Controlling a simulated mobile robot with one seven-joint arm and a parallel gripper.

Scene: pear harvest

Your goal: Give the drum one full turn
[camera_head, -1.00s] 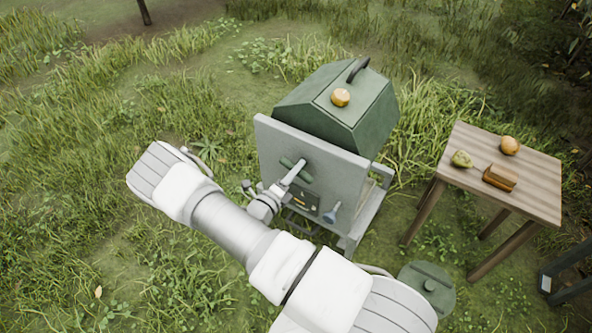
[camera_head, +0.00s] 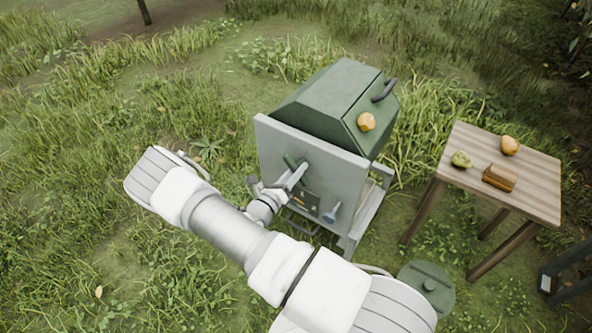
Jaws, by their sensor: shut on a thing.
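The green, many-sided drum (camera_head: 325,100) sits behind a grey upright panel (camera_head: 335,190) on a stand. A dark handle (camera_head: 384,90) and a round orange-yellow thing (camera_head: 366,122) show on the drum's right-hand faces. A crank arm with a green grip (camera_head: 291,161) is on the front of the panel. My gripper (camera_head: 290,178) is at the crank in front of the panel and is shut on it. Its fingertips are small and partly hidden, so the exact contact is hard to see.
A wooden table (camera_head: 535,185) at the right bears a green pear (camera_head: 461,159), an orange fruit (camera_head: 510,145) and a brown block-like thing (camera_head: 500,177). A round green lid (camera_head: 428,288) lies on the grass. Grass at the left is open.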

